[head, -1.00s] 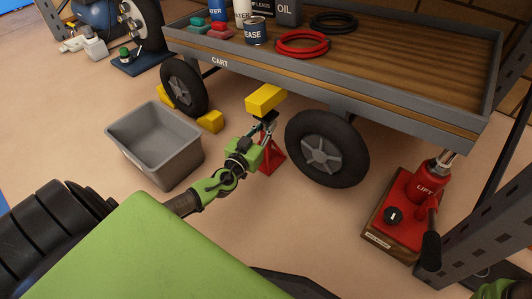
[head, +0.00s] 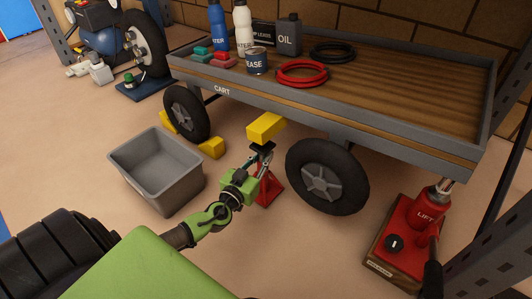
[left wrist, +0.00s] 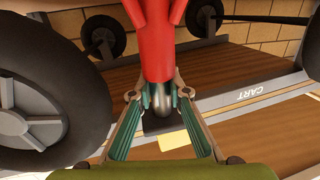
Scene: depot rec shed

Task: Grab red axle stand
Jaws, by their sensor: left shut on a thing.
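The red axle stand (head: 269,190) stands on the floor under the cart, left of the near cart wheel. Its dark saddle is just below a yellow block (head: 266,128) at the cart's edge; I cannot tell whether they touch. My left gripper (head: 264,164) reaches it from the front left and partly hides it. My right gripper is out of view.
The cart (head: 330,125) carries bottles, a can and coiled cables. Its near wheel (head: 325,178) is close right of the stand. A grey bin (head: 157,172) stands left of my arm. A red lift jack (head: 418,225) is at right. Yellow chocks flank the far wheel.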

